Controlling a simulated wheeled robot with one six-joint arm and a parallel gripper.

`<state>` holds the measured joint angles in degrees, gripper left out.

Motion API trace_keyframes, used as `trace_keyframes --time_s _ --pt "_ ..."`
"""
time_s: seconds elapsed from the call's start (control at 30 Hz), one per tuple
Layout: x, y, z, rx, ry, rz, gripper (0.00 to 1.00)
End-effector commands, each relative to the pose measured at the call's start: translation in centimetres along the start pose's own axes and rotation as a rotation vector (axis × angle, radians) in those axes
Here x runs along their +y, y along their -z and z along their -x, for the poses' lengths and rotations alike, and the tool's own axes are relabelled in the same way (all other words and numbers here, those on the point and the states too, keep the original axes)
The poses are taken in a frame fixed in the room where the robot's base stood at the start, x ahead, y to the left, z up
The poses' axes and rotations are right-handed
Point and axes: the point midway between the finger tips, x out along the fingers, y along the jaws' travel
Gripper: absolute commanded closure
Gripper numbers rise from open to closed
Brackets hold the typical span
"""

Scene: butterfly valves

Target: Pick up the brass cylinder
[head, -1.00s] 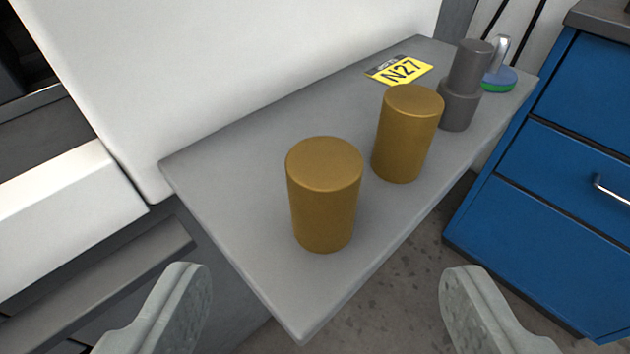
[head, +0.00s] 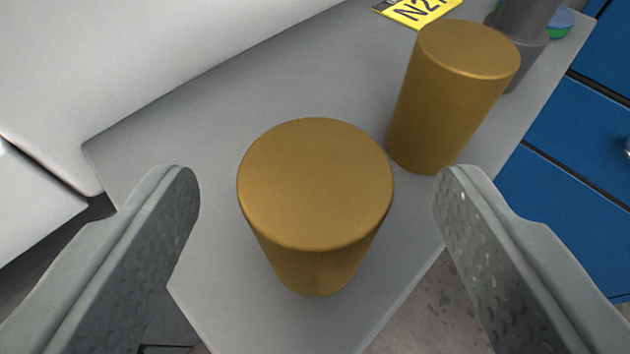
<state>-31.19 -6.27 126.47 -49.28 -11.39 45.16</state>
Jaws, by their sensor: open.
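Two brass cylinders stand upright on a grey shelf (head: 220,120). The nearer brass cylinder (head: 315,200) is in the middle of the view, close to the shelf's near end. The farther brass cylinder (head: 452,95) stands behind it to the right, with a gap between them. My gripper (head: 317,190) is open and empty. Its left finger is left of the nearer cylinder and its right finger is to the right, both apart from it in the picture. The right fingertip shows just below the foot of the farther cylinder.
A yellow N27 label (head: 418,10) lies on the shelf at the back. A dark grey stepped cylinder (head: 523,40) stands at the back right, partly cut off, with a blue and green piece (head: 562,22) behind it. Blue drawers (head: 570,190) are at right. A white wall borders the shelf's left.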

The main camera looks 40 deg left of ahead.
Motion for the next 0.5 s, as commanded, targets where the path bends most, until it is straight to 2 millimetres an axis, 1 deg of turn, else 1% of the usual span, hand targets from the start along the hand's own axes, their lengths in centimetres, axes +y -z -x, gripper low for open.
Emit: trace_keyframes --time_s 0.2,0.3,0.4,0.5 --pt "0.0 0.1 -2.8 -0.003 0.000 0.000 0.31" --pt "0.0 0.1 -3.8 -0.002 0.000 0.000 0.31" --pt "0.0 0.1 -4.4 -0.003 0.000 0.001 0.31" --pt "0.0 0.1 -4.6 -0.001 0.000 0.000 0.31"
